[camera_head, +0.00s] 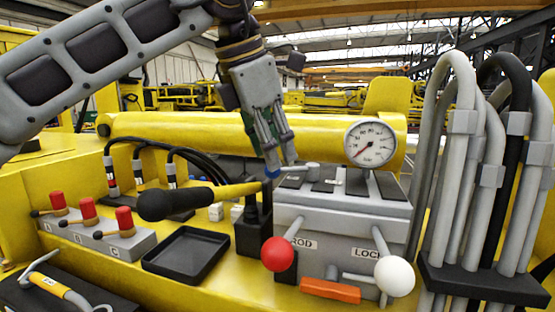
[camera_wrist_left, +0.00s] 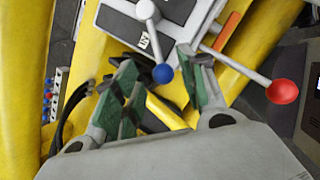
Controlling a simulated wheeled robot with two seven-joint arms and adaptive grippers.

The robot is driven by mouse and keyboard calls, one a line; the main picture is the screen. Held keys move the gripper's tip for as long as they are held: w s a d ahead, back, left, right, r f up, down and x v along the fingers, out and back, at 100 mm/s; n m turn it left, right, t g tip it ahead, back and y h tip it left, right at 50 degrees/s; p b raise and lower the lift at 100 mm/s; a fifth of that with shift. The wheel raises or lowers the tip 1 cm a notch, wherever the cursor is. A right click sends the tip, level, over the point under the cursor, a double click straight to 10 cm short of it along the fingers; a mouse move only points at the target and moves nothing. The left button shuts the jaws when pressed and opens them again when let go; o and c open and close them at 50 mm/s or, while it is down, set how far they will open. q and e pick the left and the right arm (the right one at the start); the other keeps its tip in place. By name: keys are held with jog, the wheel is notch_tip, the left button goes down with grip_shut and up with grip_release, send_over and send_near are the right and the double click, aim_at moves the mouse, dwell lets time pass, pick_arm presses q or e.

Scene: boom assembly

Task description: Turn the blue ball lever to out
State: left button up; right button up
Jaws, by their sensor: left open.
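The blue ball (camera_wrist_left: 162,73) sits on the end of a short metal lever (camera_wrist_left: 153,42) on top of the grey control block (camera_head: 340,212). In the head view the ball (camera_head: 272,173) shows only partly, just below the fingertips. My left gripper (camera_head: 279,167) comes down from above at the block's left top corner. In the left wrist view its green-padded fingers (camera_wrist_left: 160,68) are spread, with the ball between the tips in the picture. Contact cannot be told. My right gripper is not in view.
A red ball lever (camera_head: 277,254) and a white ball lever (camera_head: 394,276) stick out of the block's front. A black-gripped yellow handle (camera_head: 175,203) lies left of the fingers. A gauge (camera_head: 370,143) stands behind. Grey hoses (camera_head: 455,160) rise at right.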

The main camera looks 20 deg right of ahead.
aim_at(293, 171)
pick_arm(q)
jog(key=shift+x, duration=1.85)
jog(key=shift+c, duration=0.2)
grip_shut()
